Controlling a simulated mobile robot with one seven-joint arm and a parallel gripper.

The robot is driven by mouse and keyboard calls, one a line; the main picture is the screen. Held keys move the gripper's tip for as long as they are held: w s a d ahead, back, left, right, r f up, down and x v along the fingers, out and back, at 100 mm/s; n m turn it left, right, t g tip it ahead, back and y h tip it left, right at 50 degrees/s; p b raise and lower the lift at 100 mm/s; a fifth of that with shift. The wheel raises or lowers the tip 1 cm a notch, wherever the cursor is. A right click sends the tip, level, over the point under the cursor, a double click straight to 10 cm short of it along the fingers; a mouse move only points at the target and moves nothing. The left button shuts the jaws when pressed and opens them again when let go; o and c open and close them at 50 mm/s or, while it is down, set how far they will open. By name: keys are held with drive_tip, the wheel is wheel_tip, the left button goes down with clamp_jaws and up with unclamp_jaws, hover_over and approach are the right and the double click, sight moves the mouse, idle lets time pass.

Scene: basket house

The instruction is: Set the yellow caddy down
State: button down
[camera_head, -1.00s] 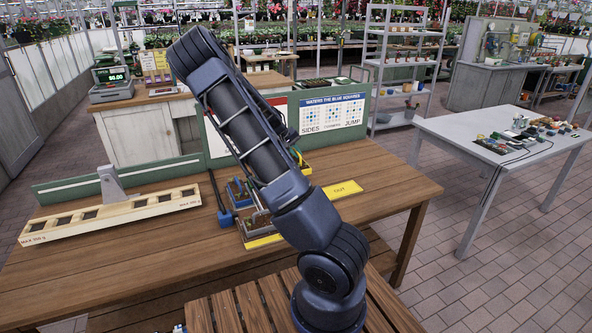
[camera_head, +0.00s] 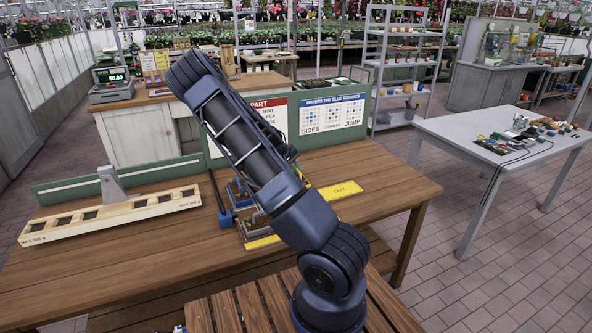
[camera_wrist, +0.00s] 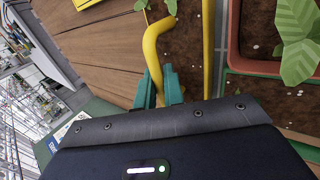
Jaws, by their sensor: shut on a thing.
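In the wrist view my gripper (camera_wrist: 159,90) has its green fingers closed around a bent yellow bar, the handle of the yellow caddy (camera_wrist: 153,50). A second, straight yellow bar stands to its right. Dark soil with green leaves shows beneath and beside the bars. In the head view my arm covers my gripper and most of the caddy. I cannot tell whether the caddy's base touches anything.
The wooden bench (camera_head: 130,258) carries a grid tray with blue pieces (camera_head: 238,192), a yellow EXIT plate (camera_head: 342,190) and a long cream balance (camera_head: 112,216). A green board (camera_head: 225,143) stands behind. The bench's front left is clear. A grey table (camera_head: 455,127) stands right.

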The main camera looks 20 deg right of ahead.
drive_tip(key=shift+f, duration=0.1)
drive_tip(key=c, duration=1.5)
unclamp_jaws()
drive_tip(key=v, duration=1.1)
drive_tip(key=s+a+r+t+y, duration=0.1)
drive_tip(key=s+a+r, duration=0.3)
drive_tip(key=s+r, duration=0.4)
drive_tip(key=s+a+r+t+y, duration=0.2)
drive_tip(key=s+r, duration=0.6)
drive_tip(key=s, duration=1)
drive_tip(key=s+a+r+t+y, duration=0.1)
drive_tip(key=s+a+r+y, duration=0.2)
drive_tip(key=s, duration=1)
drive_tip(key=a+r, duration=0.3)
drive_tip(key=r, duration=0.2)
drive_tip(key=shift+s+a+r+t+y, duration=0.25)
drive_tip(key=shift+s+r+t+y, duration=0.05)
drive_tip(key=shift+s+y, duration=0.1)
